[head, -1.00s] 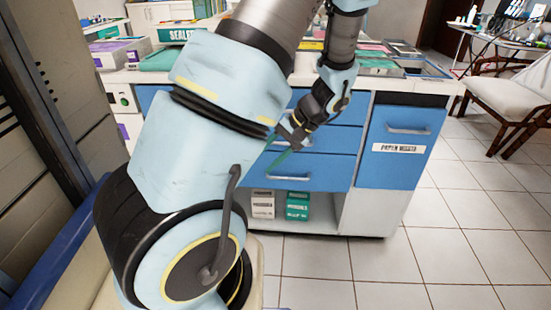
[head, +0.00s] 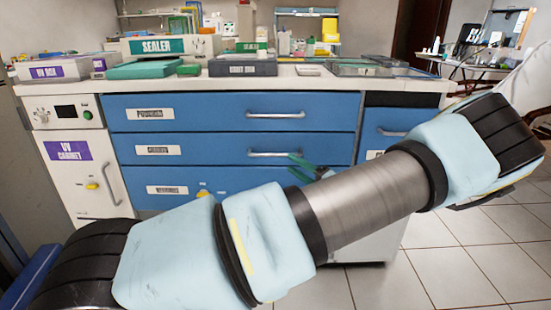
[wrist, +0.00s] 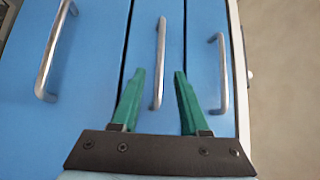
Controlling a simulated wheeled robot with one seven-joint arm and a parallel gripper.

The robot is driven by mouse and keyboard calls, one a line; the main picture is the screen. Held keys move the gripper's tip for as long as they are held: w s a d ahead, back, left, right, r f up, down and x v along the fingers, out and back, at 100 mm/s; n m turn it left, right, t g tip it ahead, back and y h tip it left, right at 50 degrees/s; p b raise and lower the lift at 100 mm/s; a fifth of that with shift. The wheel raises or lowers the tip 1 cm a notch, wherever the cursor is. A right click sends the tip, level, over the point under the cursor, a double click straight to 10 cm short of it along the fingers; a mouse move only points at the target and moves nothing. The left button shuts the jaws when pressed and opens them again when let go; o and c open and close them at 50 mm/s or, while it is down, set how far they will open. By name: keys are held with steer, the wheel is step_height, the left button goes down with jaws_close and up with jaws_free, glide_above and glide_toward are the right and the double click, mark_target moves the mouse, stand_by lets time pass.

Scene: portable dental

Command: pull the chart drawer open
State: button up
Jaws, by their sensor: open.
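Three blue drawers are stacked in the cabinet, each with a small white label too blurred to read surely: a top drawer (head: 210,113), a middle drawer (head: 215,149) and a lower drawer (head: 240,180). All look shut. The middle drawer's metal bar handle (head: 266,154) also shows in the wrist view (wrist: 159,60). My gripper (wrist: 158,73) is open, its green fingers on either side of that handle in the picture; contact cannot be told. In the head view my gripper (head: 302,168) is just right of the middle handle. My arm hides part of the lower drawer.
The countertop (head: 330,84) above carries boxes and trays. A white UV cabinet (head: 75,165) stands left of the drawers. A further blue door (head: 385,130) with a handle is at the right, partly behind my arm. Tiled floor (head: 440,260) is free at right.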

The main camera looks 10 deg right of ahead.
mark_target(278, 155)
steer(key=x, duration=0.7)
steer(key=shift+w+a, duration=0.15)
steer(key=shift+w, duration=0.05)
jaws_close()
stand_by(1.2)
